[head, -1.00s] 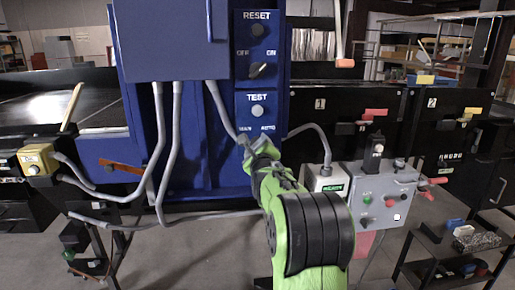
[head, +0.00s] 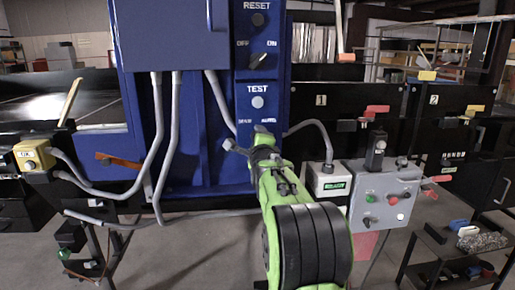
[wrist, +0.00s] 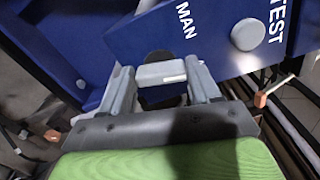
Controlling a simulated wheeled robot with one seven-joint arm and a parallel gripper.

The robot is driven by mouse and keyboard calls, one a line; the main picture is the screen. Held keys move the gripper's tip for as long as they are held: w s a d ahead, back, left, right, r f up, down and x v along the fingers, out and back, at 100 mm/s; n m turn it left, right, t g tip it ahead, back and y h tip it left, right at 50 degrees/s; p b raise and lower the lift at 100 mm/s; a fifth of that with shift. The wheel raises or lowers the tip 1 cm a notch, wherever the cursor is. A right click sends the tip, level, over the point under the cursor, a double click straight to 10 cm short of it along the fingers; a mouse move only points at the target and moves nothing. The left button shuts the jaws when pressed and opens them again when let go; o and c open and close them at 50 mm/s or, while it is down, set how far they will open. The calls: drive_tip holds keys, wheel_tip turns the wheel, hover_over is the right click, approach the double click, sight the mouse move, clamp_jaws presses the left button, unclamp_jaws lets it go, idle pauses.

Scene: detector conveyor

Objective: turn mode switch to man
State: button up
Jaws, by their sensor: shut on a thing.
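The blue control panel (head: 215,165) stands in front of me in the head view. Its lowest switch, under the white TEST button (head: 257,102), carries the labels MAN (head: 244,121) and AUTO (head: 268,121). My gripper (head: 247,142) covers that switch in the head view. In the wrist view the mode switch (wrist: 162,72) shows as a grey bar with a white mark, in front of a dark round base. My gripper (wrist: 160,84) is shut on it, one finger on each side. The MAN label (wrist: 187,21) is just beyond; AUTO is not visible there. I cannot tell the switch's exact setting.
Above are an OFF/ON switch (head: 345,57) and a RESET button (head: 259,19). A grey button box (head: 385,190) and a white box (head: 328,180) stand close right of my arm. Grey conduits (head: 165,150) hang left of my gripper.

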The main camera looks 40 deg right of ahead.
drive_tip(key=n+b, duration=0.1)
drive_tip(key=n, duration=0.2)
drive_tip(key=n+b, duration=0.2)
drive_tip(key=n, duration=0.2)
drive_tip(key=n+b, duration=0.1)
drive_tip(key=n, duration=0.3)
drive_tip(key=shift+f+b, duration=0.3)
drive_tip(key=shift+f, duration=0.1)
drive_tip(key=shift+n, duration=0.5)
drive_tip(key=o, duration=1.1)
drive_tip(key=shift+c, duration=0.2)
drive_tip(key=shift+r, duration=0.1)
drive_tip(key=shift+s, duration=0.1)
drive_tip(key=v, duration=1.5)
drive_tip(key=shift+s+a+b, duration=0.2)
drive_tip(key=shift+a+b, duration=0.05)
drive_tip(key=shift+b, duration=0.1)
